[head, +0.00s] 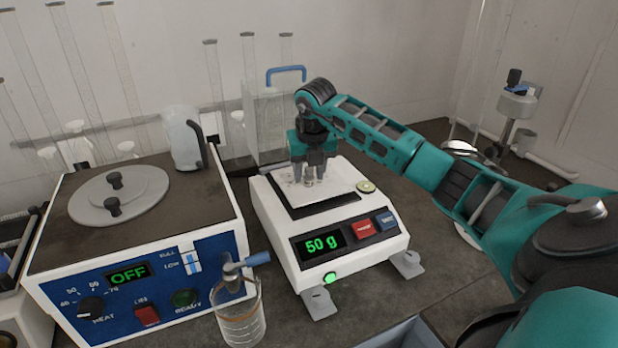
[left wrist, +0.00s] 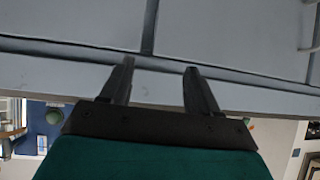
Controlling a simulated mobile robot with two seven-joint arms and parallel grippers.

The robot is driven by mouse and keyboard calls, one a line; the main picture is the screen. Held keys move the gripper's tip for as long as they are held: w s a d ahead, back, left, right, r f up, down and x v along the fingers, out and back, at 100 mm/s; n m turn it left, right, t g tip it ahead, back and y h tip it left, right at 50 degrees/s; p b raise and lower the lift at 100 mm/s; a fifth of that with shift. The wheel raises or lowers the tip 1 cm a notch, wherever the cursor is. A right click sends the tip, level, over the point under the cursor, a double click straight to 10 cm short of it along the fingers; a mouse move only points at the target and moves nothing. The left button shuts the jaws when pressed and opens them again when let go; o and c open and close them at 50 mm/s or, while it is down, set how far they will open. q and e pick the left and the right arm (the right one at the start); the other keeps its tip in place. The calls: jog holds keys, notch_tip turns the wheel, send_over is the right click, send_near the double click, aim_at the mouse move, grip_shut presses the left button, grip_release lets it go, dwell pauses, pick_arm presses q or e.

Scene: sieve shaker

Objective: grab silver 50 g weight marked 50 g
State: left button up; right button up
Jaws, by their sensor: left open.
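The small silver weight (head: 308,182) stands on the white sheet on the scale (head: 350,243), whose display reads 50 g. Its marking is too small to read. My right gripper (head: 309,178) points down over the scale, with its fingers on either side of the weight. I cannot tell whether the fingers touch it. My left gripper (left wrist: 160,67) is open and empty in the left wrist view, below pale panels; it does not show in the head view.
A heater box (head: 140,240) reading OFF stands left of the scale. A glass beaker (head: 240,318) stands at its front right corner. A clear container with a blue handle (head: 286,74) stands behind the scale. Tall glass tubes (head: 70,60) line the wall.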

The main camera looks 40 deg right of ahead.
jog(key=c, duration=0.7)
grip_shut()
jog(key=shift+r, duration=0.15)
